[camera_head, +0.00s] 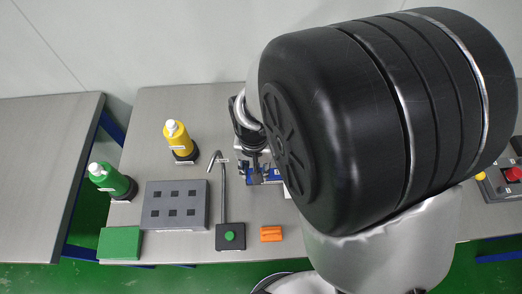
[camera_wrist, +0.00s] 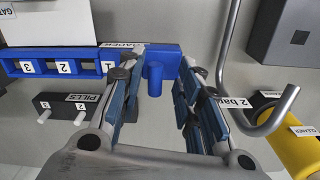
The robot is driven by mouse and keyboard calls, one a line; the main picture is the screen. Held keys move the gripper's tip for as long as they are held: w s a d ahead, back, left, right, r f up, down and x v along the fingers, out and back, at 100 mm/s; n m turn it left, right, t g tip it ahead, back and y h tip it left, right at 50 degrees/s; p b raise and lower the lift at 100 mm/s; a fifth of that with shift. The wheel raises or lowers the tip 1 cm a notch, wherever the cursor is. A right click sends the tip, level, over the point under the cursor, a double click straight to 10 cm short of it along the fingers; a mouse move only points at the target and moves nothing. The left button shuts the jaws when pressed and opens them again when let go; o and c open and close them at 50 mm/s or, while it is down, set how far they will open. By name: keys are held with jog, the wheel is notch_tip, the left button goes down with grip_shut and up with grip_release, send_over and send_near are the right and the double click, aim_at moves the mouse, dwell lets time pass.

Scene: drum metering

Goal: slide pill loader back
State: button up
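The pill loader (camera_wrist: 60,62) is a blue bar with numbered slots 1, 2 and 3 and a LOADER label in the wrist view. A blue upright post (camera_wrist: 154,80) stands at its right end. My gripper (camera_wrist: 160,68) is open, with one finger on each side of the post; gaps show between post and fingers. In the head view the loader (camera_head: 271,175) shows as a small blue piece, partly hidden by my arm. My gripper (camera_head: 257,165) is over it there.
A dark PILLS block (camera_wrist: 65,106) with white pegs lies left of my gripper. A grey slotted block (camera_head: 175,217), yellow bottle (camera_head: 180,140), green bottle (camera_head: 112,180) and orange block (camera_head: 271,234) stand around.

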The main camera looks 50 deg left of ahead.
jog(key=shift+w+d, duration=0.15)
jog(key=w+d, duration=0.5)
jog(key=w, duration=0.1)
jog(key=w+d+b, duration=0.1)
jog(key=w+d, duration=0.4)
jog(key=w, duration=0.1)
jog(key=w+d+b, duration=0.1)
jog(key=w+d, duration=0.4)
jog(key=shift+w, duration=0.4)
notch_tip(320, 180, up, 19)
jog(key=d+p, duration=0.2)
jog(key=p, duration=0.3)
jog(key=shift+s+f, duration=0.15)
jog(key=shift+s, duration=0.2)
jog(key=shift+o, duration=0.4)
jog(key=shift+a+m, duration=0.1)
jog(key=shift+m, duration=0.2)
